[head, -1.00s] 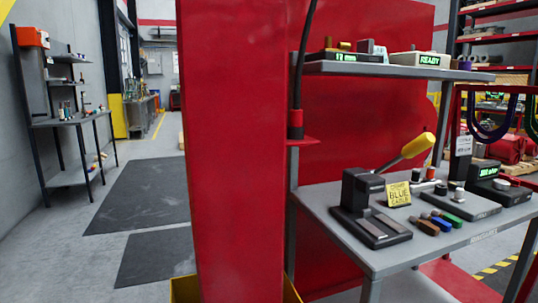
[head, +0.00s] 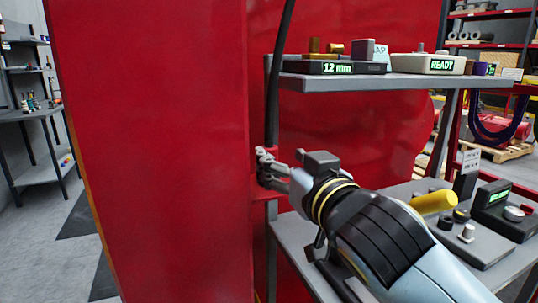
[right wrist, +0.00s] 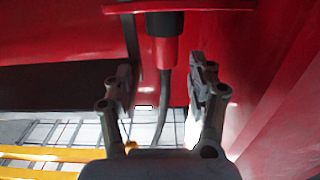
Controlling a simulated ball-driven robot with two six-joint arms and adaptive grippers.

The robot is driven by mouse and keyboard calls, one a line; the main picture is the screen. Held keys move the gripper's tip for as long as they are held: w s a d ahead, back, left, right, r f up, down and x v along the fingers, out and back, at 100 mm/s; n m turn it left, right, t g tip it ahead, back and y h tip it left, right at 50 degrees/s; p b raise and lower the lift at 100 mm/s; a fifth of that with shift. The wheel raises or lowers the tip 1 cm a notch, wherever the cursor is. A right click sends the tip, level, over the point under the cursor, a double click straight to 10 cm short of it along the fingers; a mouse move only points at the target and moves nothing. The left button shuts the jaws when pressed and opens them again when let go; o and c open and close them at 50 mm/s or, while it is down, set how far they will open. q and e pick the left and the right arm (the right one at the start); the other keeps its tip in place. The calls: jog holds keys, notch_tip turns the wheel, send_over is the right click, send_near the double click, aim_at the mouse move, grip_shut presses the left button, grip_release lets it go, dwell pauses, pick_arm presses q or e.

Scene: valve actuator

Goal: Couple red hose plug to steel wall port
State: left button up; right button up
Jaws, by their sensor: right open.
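The red hose plug (right wrist: 163,28) shows in the right wrist view, upright in the picture below a red holder plate (right wrist: 190,5), with the black hose (right wrist: 164,95) running down from it. In the head view the hose (head: 279,80) hangs down to my right gripper (head: 263,163), which hides the plug there. In the right wrist view my right gripper (right wrist: 162,76) is open, with one finger on each side of the hose line. It does not visibly grip the plug. My left gripper is out of view. I cannot make out the steel wall port in either view.
A tall red panel (head: 150,130) stands close to the left of my right gripper. A grey shelf (head: 400,82) with small devices is above, and a grey workbench (head: 290,240) is below.

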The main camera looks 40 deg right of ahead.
aim_at(272, 152)
jog(key=shift+w+r, duration=0.1)
jog(key=shift+w, duration=0.25)
jog(key=x, duration=0.1)
jog(key=p+x, duration=0.1)
jog(key=x, duration=0.2)
jog(key=shift+w+a+p, duration=0.2)
jog(key=shift+w+p, duration=0.2)
jog(key=shift+w, duration=0.05)
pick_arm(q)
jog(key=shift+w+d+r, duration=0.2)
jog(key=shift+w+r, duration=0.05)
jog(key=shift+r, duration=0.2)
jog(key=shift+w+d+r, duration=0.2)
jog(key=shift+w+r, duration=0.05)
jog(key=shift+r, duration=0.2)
pick_arm(e)
jog(key=shift+s, duration=0.15)
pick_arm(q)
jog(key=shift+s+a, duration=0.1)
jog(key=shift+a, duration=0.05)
pick_arm(e)
grip_shut()
jog(key=shift+r, duration=0.1)
